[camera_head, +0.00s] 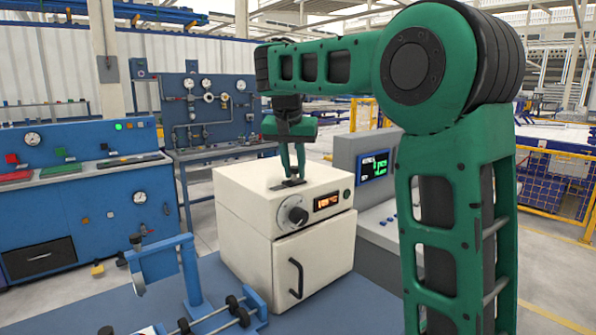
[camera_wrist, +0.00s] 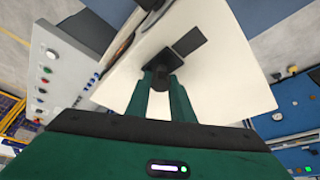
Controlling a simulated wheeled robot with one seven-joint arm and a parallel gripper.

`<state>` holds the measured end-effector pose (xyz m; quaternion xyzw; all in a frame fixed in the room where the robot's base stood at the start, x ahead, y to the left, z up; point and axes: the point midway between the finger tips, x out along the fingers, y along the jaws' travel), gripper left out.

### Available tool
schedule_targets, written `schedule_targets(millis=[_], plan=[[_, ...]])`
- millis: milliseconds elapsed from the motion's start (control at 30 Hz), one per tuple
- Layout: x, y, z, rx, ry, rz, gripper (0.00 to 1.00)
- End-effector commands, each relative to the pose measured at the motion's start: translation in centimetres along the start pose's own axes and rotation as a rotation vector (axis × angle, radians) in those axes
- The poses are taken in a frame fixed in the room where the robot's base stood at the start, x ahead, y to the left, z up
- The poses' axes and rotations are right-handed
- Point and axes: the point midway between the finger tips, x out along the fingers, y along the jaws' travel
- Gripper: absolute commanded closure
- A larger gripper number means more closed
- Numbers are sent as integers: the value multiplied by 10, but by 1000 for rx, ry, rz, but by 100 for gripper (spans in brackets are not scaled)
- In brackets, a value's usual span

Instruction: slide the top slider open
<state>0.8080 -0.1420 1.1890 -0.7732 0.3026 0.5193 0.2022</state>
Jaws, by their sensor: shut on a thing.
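A cream-white cabinet (camera_head: 245,235) stands on the blue table, with a dark flat slider (camera_head: 281,186) on its top face. In the wrist view the slider shows as a dark strip (camera_wrist: 155,59) with a round black knob (camera_wrist: 161,75), beside a dark grey rectangle (camera_wrist: 188,42). Whether that rectangle is an opening or a plate is unclear. My gripper (camera_head: 292,177) points down onto the cabinet top. In the wrist view its green fingers (camera_wrist: 161,87) are shut on the knob, which is partly hidden between them.
The cabinet front has a round dial (camera_head: 297,215), an orange display (camera_head: 327,202) and a door handle (camera_head: 297,278). A grey console (camera_head: 372,215) stands close on the right. A blue stand with rods (camera_head: 195,275) is at the front left. Blue panels stand behind.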

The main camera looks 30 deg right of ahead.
Motion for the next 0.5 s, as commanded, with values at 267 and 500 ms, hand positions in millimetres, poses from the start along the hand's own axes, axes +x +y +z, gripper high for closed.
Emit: schedule_targets(millis=[267,500], plan=[[-1,1,-4,5,8,-1,61],[-2,0,-2,3,6,-1,61]])
